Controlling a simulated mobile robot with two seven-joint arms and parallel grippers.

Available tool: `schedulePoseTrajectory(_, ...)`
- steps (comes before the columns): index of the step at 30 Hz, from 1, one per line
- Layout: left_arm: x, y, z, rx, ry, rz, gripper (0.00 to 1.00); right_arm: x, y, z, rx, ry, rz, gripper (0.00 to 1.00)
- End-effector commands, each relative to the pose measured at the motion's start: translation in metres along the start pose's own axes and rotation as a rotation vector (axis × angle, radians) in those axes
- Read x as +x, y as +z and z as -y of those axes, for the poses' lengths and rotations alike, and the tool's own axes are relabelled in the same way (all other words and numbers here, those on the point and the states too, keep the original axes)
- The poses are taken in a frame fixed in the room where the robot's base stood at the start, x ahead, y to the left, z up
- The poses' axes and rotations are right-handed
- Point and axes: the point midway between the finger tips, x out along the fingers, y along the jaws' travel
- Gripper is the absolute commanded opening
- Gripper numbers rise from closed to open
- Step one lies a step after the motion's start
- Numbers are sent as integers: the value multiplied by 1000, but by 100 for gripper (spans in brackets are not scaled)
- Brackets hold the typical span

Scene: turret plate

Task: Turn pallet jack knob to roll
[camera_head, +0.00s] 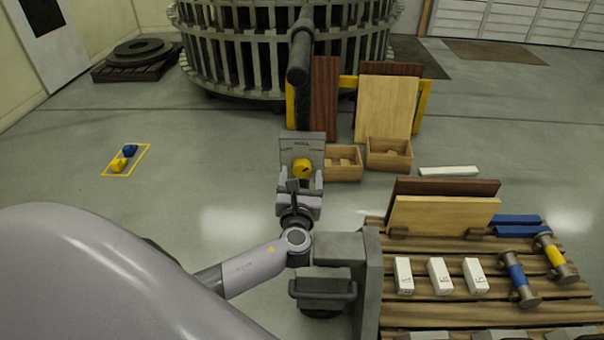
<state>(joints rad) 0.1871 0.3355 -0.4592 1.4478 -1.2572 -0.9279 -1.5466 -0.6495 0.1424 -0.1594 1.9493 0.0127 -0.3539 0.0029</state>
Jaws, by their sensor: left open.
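The yellow knob (302,168) sits on a grey upright panel (302,140) with small lettering along its top, which seems to read "ROLL" in the middle. The knob's exact pointing direction is too small to tell. My left gripper (301,182) is open just in front of and below the knob, with a finger on either side. I cannot tell whether the fingers touch it. The grey pallet jack (345,250) stands behind and right of my left wrist, partly hidden. My right gripper is not in view.
A slatted wooden pallet (440,312) at the right carries white boxes (439,275), boards and spools. Two wooden bins (388,155) and leaning boards stand behind the panel. A dark post (299,60) rises behind. Open floor lies left, around a yellow-outlined patch (127,160).

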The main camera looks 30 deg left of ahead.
Motion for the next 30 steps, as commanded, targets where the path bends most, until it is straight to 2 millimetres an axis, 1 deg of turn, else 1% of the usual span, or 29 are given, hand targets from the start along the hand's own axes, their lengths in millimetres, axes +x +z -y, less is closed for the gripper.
schedulePoseTrajectory(1, 6, 0, 0, 0, 1, 1, 74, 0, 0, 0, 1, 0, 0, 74)
schedulePoseTrajectory(3, 11, 0, 0, 0, 1, 0, 74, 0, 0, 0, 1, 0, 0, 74)
schedulePoseTrajectory(6, 16, 0, 0, -2, 0, -1, 74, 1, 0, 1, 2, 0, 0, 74)
schedulePoseTrajectory(14, 17, 0, 0, -3, 0, -2, 74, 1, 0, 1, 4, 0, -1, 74)
schedulePoseTrajectory(15, 17, -1, 0, -3, 0, -2, 67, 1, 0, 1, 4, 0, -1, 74)
schedulePoseTrajectory(17, 17, 0, 0, -3, 0, -2, 48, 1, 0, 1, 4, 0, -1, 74)
schedulePoseTrajectory(18, 17, -1, 0, -3, 0, -2, 35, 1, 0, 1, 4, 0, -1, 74)
schedulePoseTrajectory(19, 17, -1, 0, -2, 0, -2, 25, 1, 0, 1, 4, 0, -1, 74)
schedulePoseTrajectory(20, 17, -1, 0, -3, 0, -2, 17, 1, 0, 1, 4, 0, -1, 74)
schedulePoseTrajectory(30, 17, -1, 0, -40, 0, -1, 18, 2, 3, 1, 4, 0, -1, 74)
